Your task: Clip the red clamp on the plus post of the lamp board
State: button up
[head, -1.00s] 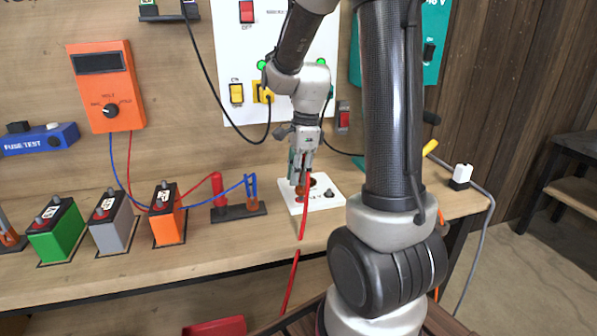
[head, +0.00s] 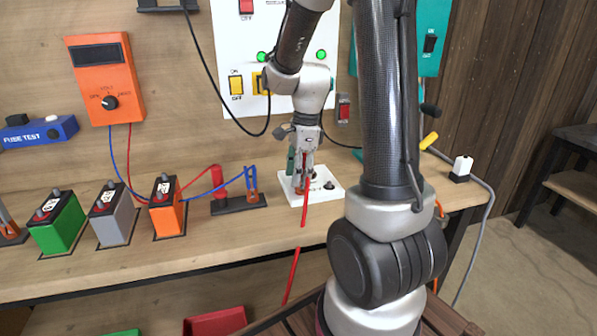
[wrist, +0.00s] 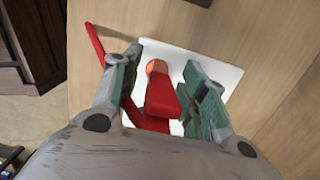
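My gripper (head: 301,183) is over the left part of the white lamp board (head: 318,192), which stands on the bench. In the wrist view, its green-padded fingers (wrist: 162,85) are on either side of the red clamp (wrist: 161,97), pointing down at the board. Red parts of the clamp reach across toward both fingers. A copper-orange round piece (wrist: 155,67), seemingly the plus post, shows at the clamp's far end; I cannot tell whether the jaws are around it. The red cable (head: 306,205) hangs from the clamp over the bench edge. A dark post (head: 329,185) stands on the board's right side.
Left of the board stand a dark block with red and blue leads (head: 238,203) and orange, grey and green batteries (head: 57,223). An orange meter (head: 105,80) hangs on the wall. A white-topped plug (head: 462,168) is at the bench's right end. A red bin (head: 215,322) is below.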

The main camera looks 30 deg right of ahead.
jog(key=r, duration=0.4)
jog(key=d+r, duration=0.1)
jog(key=r, duration=0.7)
jog(key=shift+s+d, duration=0.2)
jog(key=shift+f+n, duration=0.1)
jog(key=shift+n, duration=1.1)
jog(key=s+a+r+n+t, duration=0.1)
jog(key=s+a+n+t, duration=0.1)
jog(key=s+n, duration=0.6)
jog(key=s+a+r+n+t+h, duration=0.1)
jog(key=s+r+n+t, duration=0.1)
jog(key=s+n, duration=0.6)
jog(key=shift+s+a+r+n, duration=0.2)
jog(key=shift+a+n, duration=0.2)
jog(key=shift+n, duration=1)
